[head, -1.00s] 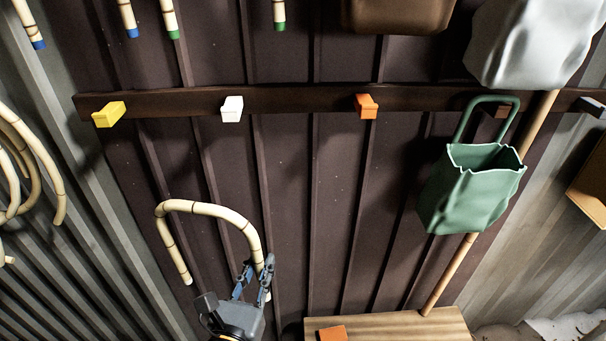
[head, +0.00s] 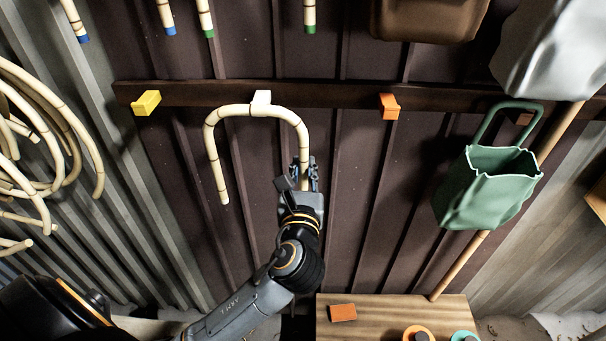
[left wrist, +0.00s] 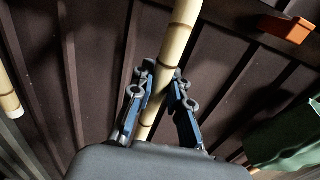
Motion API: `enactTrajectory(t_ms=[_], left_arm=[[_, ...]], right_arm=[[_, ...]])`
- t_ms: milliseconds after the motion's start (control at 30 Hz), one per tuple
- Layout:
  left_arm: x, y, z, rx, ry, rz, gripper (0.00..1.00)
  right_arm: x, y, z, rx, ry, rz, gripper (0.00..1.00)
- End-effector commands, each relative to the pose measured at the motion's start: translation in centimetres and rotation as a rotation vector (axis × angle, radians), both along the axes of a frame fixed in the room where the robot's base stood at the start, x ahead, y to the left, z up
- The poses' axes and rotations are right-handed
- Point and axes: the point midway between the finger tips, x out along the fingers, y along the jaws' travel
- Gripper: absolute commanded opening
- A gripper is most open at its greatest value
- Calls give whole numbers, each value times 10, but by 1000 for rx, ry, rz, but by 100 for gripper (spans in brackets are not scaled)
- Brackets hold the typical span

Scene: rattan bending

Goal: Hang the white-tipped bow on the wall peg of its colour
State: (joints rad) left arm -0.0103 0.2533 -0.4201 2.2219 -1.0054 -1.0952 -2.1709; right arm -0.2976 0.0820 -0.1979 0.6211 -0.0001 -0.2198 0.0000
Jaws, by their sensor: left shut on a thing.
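The white-tipped bow (head: 212,155) is a U-shaped piece of rattan, arch upward, in front of the wall in the head view. Its arch top is at the white peg (head: 261,101), whose upper part shows above it; I cannot tell whether the bow rests on the peg. My left gripper (head: 305,172) is shut on the bow's right leg. The left wrist view shows both fingers (left wrist: 160,100) around the cane, with the free leg's white tip (left wrist: 15,113) at the left. My right gripper is not in view.
A yellow peg (head: 146,102) and an orange peg (head: 389,106) flank the white one on the dark rail (head: 330,94). A green bag (head: 487,185) hangs at the right. Rattan coils (head: 50,130) hang at the left. A wooden bench (head: 375,312) stands below. Other canes hang above.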

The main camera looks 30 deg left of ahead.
Motion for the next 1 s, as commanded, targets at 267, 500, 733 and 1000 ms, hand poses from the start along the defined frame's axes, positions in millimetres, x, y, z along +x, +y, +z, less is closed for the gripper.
enactTrajectory(t_ms=[267, 500, 733, 1000], left_arm=[[18, 9, -2, 0, -3, 0, 0], [33, 16, -4, 1, -3, 1, 0], [48, 24, -5, 0, -2, 1, 0], [65, 32, -7, 0, -3, 1, 0]], right_arm=[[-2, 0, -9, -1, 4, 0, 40], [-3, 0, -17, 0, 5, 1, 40], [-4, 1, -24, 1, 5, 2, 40], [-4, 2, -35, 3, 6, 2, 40]])
